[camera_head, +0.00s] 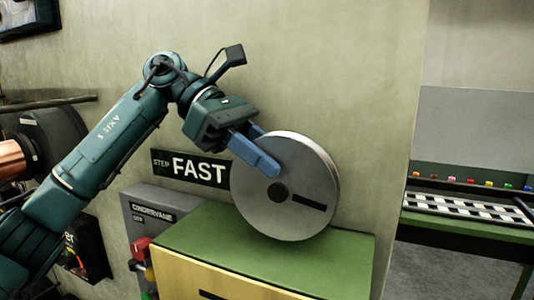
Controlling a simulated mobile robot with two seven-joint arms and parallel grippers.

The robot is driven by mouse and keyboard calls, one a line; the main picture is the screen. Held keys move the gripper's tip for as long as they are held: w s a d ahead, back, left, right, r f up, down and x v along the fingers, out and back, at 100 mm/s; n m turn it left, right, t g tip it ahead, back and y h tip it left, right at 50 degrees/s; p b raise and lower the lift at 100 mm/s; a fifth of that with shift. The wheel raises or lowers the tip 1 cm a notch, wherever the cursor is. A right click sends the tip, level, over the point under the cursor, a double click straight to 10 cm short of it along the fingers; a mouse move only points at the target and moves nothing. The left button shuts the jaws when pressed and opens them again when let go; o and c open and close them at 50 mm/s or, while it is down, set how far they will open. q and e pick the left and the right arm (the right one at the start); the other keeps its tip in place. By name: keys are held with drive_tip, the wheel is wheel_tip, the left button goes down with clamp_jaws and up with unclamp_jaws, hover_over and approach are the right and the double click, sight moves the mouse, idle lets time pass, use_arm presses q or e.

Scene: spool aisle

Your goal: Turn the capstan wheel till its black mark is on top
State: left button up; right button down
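The capstan wheel (275,218) is a grey metal disc with a dark hub, mounted upright above the green-topped cabinet. Its black mark (309,202) is a short bar that points right and slightly down from the hub. My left gripper (265,148) reaches in from the upper left with blue fingers at the wheel's upper left rim. One finger lies across the front of the disc and the other shows behind it near the rim. I cannot tell whether the fingers press on the rim. My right gripper is not in view.
A green-topped cabinet (215,240) stands under the wheel. A black FAST sign (191,168) is on the wall behind. A grey box with a red knob (140,247) is at the lower left. A table with a checkered rack (470,205) is at the right.

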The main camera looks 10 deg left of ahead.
use_arm(q)
drive_tip(key=o, duration=0.3)
drive_tip(key=v, duration=1.3)
drive_tip(key=shift+a, duration=0.15)
